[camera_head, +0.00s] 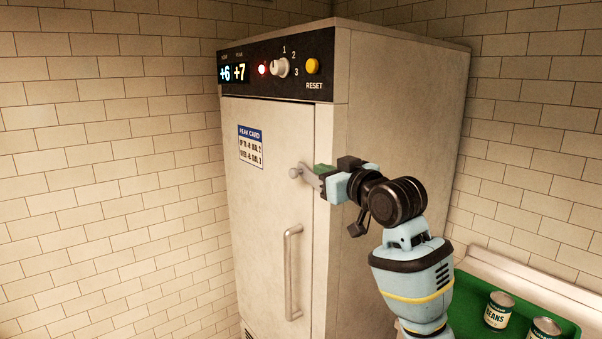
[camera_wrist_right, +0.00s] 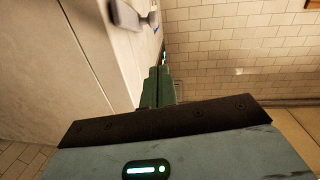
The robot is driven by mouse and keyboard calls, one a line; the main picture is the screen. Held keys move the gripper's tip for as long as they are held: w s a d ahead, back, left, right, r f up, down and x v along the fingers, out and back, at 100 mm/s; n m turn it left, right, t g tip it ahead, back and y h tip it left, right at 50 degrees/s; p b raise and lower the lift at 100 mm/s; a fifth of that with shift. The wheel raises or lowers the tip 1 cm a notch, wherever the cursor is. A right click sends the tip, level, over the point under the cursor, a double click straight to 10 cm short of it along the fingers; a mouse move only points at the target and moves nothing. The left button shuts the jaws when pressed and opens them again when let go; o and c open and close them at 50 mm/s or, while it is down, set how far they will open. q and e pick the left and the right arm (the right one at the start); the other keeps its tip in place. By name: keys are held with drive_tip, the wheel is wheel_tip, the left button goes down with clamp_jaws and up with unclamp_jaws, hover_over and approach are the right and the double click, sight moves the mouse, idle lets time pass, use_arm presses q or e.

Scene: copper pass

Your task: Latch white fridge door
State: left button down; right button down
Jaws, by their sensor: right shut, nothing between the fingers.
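The white fridge (camera_head: 390,130) stands against the tiled wall, its door (camera_head: 262,215) flush with the frame as far as I can tell. A vertical handle (camera_head: 291,270) is on the door's lower right part. A metal latch (camera_head: 305,172) sits at the door's right edge; it also shows in the right wrist view (camera_wrist_right: 128,14). My right gripper (camera_head: 319,170) is at the latch, its green fingers shut and empty. In the right wrist view the shut fingers (camera_wrist_right: 158,88) point along the fridge front, with the latch beyond their tips. Whether they touch it is unclear. My left gripper is out of view.
A control panel (camera_head: 318,67) with +6 and +7 readouts, a red light, a dial and a yellow reset button tops the fridge. A card (camera_head: 251,147) is on the door. A green tray (camera_head: 470,285) with cans (camera_head: 498,310) lies at the lower right.

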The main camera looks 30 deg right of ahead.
sight(301, 172)
drive_tip(key=shift+w+d+f, duration=0.1)
drive_tip(key=shift+w+f, duration=0.4)
drive_tip(key=shift+w, duration=1.1)
drive_tip(key=shift+w+d+f, duration=0.1)
drive_tip(key=shift+w+f, duration=0.35)
drive_tip(key=shift+w, duration=1.15)
drive_tip(key=shift+w+d+f, duration=0.1)
drive_tip(key=shift+w+f, duration=0.4)
drive_tip(key=shift+w, duration=1.1)
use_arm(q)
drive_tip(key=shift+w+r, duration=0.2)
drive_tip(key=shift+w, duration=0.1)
